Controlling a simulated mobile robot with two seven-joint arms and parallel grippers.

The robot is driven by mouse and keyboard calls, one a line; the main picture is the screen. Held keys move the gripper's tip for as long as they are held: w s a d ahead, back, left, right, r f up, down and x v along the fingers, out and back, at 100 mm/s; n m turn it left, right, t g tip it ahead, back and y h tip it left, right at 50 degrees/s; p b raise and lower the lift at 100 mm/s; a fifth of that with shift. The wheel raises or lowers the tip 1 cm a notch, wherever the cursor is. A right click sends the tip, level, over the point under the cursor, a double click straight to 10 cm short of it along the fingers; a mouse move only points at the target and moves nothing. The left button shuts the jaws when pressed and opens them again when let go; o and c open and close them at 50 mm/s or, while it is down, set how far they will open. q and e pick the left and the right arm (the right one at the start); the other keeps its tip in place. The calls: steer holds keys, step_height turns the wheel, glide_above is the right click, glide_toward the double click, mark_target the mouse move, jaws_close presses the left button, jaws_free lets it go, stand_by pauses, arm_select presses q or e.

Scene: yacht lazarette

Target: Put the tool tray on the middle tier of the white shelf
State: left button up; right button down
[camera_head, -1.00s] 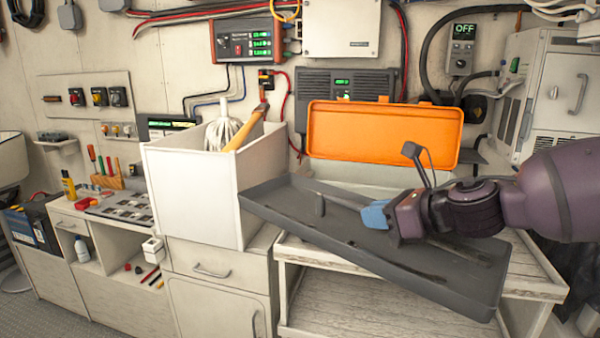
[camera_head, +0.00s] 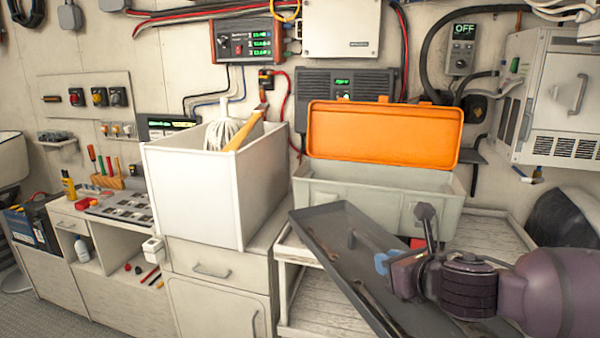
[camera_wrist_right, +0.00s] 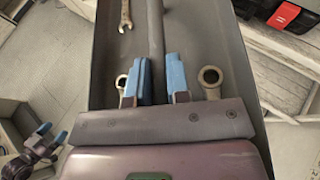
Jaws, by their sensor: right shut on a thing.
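The tool tray (camera_head: 318,222) is dark grey, with a central handle bar and wrenches in it. It hangs tilted in front of the white shelf in the head view, its near end cut off by the frame. My right gripper (camera_head: 384,262) is shut on the tray's handle; the right wrist view shows the blue fingers on both sides of the bar (camera_wrist_right: 154,35). The white shelf (camera_head: 500,235) has a top tier and a lower tier (camera_head: 325,305) in sight, partly hidden by the tray. My left gripper (camera_wrist_right: 52,134) shows only in the right wrist view, empty, its tips apart.
A grey toolbox (camera_head: 345,195) with a raised orange lid (camera_head: 384,134) stands on the shelf's top tier. A white bin (camera_head: 195,195) with a mop head stands on the cabinet to the left. The lower tier's visible left part is clear.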

mark_target(415, 335)
steer(key=s+d+f+m+t+h, duration=0.1)
steer(key=s+d+f+m+h, duration=0.3)
steer(key=s+f, duration=0.4)
step_height(415, 335, down, 3)
steer(key=shift+d+f+m+h, duration=0.2)
steer(key=shift+m+h, duration=0.2)
steer(key=shift+h, duration=0.3)
